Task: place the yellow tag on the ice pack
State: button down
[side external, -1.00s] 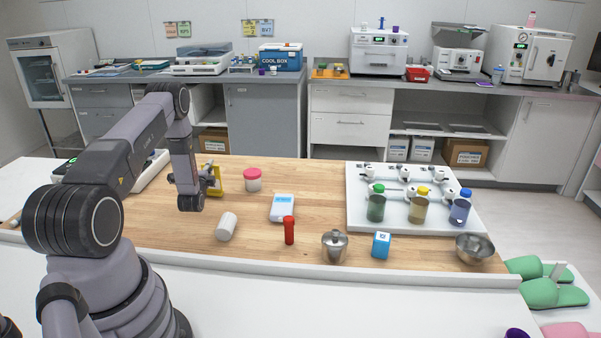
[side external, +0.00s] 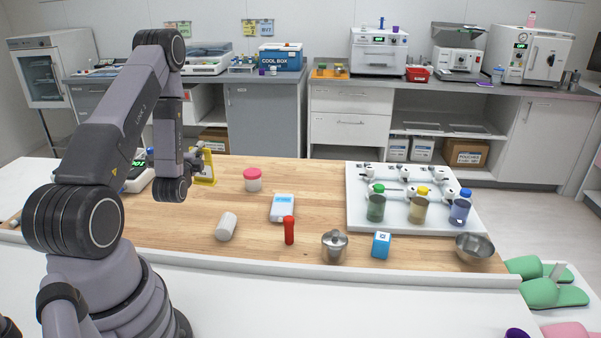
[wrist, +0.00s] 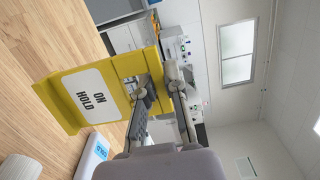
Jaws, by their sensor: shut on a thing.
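The yellow tag (side external: 207,168) is an upright yellow stand at the left of the wooden board, partly hidden behind my arm. In the wrist view the yellow tag (wrist: 62,92) shows a white "ON HOLD" label. The ice pack (side external: 283,207), a flat white pack with a blue label, lies mid-board, to the right of my gripper. Part of it shows in the wrist view (wrist: 91,156).
A pink-lidded jar (side external: 253,181) stands behind the ice pack, and a white cylinder (side external: 226,226) lies in front left. A red-capped tube (side external: 289,231), metal pot (side external: 334,247) and blue box (side external: 381,245) line the front. A white rack with bottles (side external: 360,225) fills the right.

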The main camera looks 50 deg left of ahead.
jog(key=w+d+f+m+t+h, duration=0.1)
jog(key=w+d+m+t+h, duration=0.1)
jog(key=w+d, duration=0.5)
jog(key=w+d+f+m+t+h, duration=0.1)
jog(key=w+d+h, duration=0.1)
jog(key=w, duration=0.9)
notch_tip(320, 180, down, 8)
jog(key=w+d, duration=0.1)
jog(key=shift+r, duration=0.25)
jog(key=shift+f, duration=0.1)
jog(key=c, duration=1.2)
grip_release()
